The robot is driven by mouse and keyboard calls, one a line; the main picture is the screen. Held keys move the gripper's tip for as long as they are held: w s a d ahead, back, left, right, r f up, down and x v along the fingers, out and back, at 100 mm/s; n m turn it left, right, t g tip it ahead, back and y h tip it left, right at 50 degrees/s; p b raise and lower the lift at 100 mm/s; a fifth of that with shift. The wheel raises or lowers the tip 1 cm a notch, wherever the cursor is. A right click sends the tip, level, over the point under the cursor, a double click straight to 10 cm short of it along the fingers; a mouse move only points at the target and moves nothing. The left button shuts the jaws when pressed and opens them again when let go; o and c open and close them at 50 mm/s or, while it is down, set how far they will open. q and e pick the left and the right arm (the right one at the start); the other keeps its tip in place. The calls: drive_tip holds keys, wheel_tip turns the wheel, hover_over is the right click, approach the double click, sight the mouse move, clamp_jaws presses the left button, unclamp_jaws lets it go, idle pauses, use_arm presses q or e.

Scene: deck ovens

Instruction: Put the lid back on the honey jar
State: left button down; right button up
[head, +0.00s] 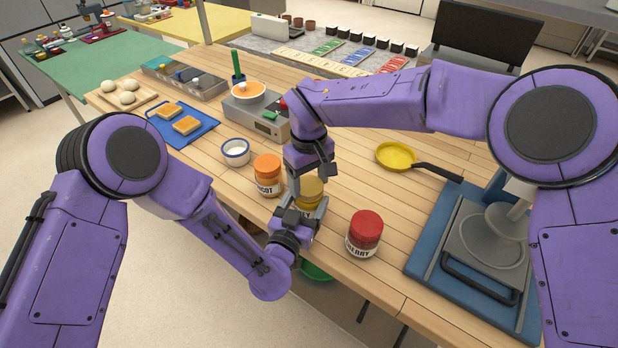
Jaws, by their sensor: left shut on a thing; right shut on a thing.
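The honey jar (307,211) stands near the table's front edge, between the apricot and cherry jars. Only part of its label shows. Its gold-yellow lid (312,187) is at the top of the jar, and I cannot tell whether it is seated or just above. My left gripper (305,209) comes in from the front and is shut on the jar's body. My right gripper (318,176) points down from above and is shut on the lid; its fingertips are partly hidden.
An orange-lidded jar (267,175) stands close on the left, a red-lidded cherry jar (365,234) on the right. A white bowl (236,152), a scale (258,117), a yellow pan (396,156) and a blue-based press (470,255) surround them. Bare wood lies between the jars and pan.

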drive_tip(key=shift+s+m, duration=0.1)
drive_tip(key=shift+m, duration=0.3)
drive_tip(key=o, duration=1)
drive_tip(key=shift+r, duration=2.25)
drive_tip(key=shift+c, duration=0.4)
